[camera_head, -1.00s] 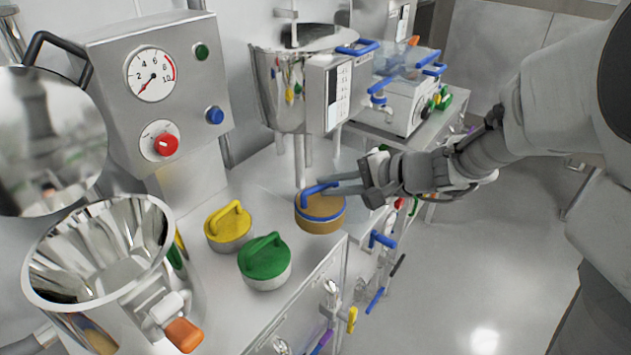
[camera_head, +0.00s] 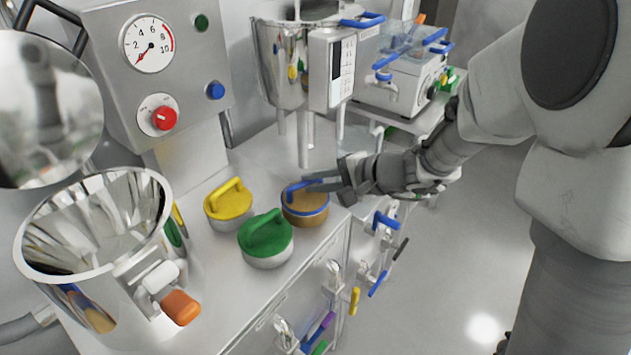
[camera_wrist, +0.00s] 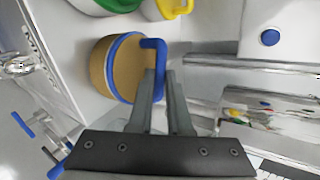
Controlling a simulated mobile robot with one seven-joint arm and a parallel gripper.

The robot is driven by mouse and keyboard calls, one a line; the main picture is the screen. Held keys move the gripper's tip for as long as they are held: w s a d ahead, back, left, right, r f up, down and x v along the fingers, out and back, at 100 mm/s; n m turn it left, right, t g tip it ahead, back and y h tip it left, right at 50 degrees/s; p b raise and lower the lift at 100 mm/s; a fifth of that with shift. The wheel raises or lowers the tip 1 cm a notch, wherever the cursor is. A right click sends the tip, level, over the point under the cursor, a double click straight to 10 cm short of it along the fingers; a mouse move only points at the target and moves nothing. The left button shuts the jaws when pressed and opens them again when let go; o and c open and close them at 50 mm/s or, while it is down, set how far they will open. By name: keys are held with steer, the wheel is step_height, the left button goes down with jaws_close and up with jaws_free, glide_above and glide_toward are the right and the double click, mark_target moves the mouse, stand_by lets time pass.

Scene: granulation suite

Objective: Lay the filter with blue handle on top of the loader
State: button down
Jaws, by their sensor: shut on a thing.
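The filter with blue handle (camera_head: 306,210) is a round tan disc with a blue rim and a blue bar handle. In the head view it is at the counter's right edge, beside the green-handled filter (camera_head: 265,247). My gripper (camera_head: 312,184) reaches in from the right and is shut on the blue handle. The wrist view shows the tan filter (camera_wrist: 112,75) beyond the fingertips (camera_wrist: 163,75), with the handle's end at them. I cannot tell whether it touches the counter. A shiny open metal vessel (camera_head: 95,225) is at the left; I cannot tell if it is the loader.
A yellow-handled filter (camera_head: 229,206) is just left of the held one. A control box (camera_head: 155,75) with a gauge stands behind. A steel hopper (camera_head: 282,70) on legs and a white machine (camera_head: 400,85) are farther back. Open floor (camera_head: 440,270) is at the right.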

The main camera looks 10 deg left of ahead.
steer(key=c, duration=0.9)
jaws_free()
steer(key=shift+o, duration=0.2)
steer(key=shift+s+d+r+p, duration=0.1)
steer(key=shift+d+r+p, duration=0.2)
steer(key=shift+p, duration=0.1)
steer(key=s+d+r+n+h+p, duration=0.1)
steer(key=s+d+r+n+h, duration=0.3)
steer(key=s+d, duration=0.5)
steer(key=s+d+r+n+h+p, duration=0.1)
steer(key=s+d+r+n+h, duration=0.3)
steer(key=s+d, duration=0.6)
steer(key=shift+s+d+r+h, duration=0.25)
steer(key=shift+s+r+h, duration=0.95)
steer(key=shift+r, duration=0.45)
steer(key=shift+w, duration=0.15)
